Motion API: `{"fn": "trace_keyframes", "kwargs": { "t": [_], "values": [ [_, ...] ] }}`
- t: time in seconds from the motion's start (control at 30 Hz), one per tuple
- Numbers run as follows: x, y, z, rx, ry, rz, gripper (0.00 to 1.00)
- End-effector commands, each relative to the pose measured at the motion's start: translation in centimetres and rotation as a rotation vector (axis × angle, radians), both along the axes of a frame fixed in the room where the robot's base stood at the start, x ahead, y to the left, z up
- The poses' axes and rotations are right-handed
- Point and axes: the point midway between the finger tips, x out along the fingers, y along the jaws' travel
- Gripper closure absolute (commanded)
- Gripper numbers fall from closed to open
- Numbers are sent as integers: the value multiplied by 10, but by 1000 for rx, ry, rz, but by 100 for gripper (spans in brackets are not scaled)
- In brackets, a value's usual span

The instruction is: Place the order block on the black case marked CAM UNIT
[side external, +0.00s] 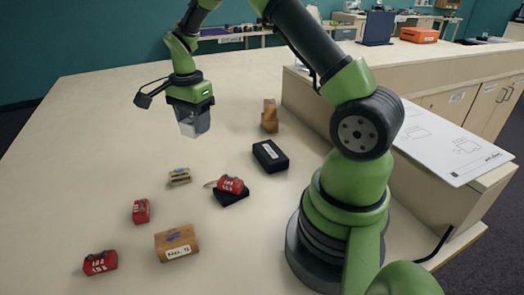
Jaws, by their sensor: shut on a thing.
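My gripper (194,122) is high above the table at the upper left, pointing down. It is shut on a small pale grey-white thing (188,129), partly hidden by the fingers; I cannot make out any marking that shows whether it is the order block. A black case (270,156) with a white label lies on the table to the right of and below my gripper in the picture. Its top is bare; the label is too small to read. Another black case (232,198) lies nearer, with a red block (230,184) on top.
A wooden piece (270,116) stands behind the labelled case. A raised counter (430,75) borders the right. The table's left is clear.

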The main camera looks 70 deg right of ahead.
Motion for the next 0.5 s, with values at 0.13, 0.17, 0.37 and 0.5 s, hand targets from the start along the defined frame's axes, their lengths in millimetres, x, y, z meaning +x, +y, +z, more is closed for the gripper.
{"fn": "trace_keyframes", "kwargs": {
  "t": [0.13,0.17,0.37,0.5],
  "values": [
    [-55,-64,5,1,0,-253,78],
    [-65,-73,6,1,-1,-297,78],
    [-122,-108,8,2,-3,-514,78],
    [-140,-115,7,2,-4,-580,78]
  ]
}}
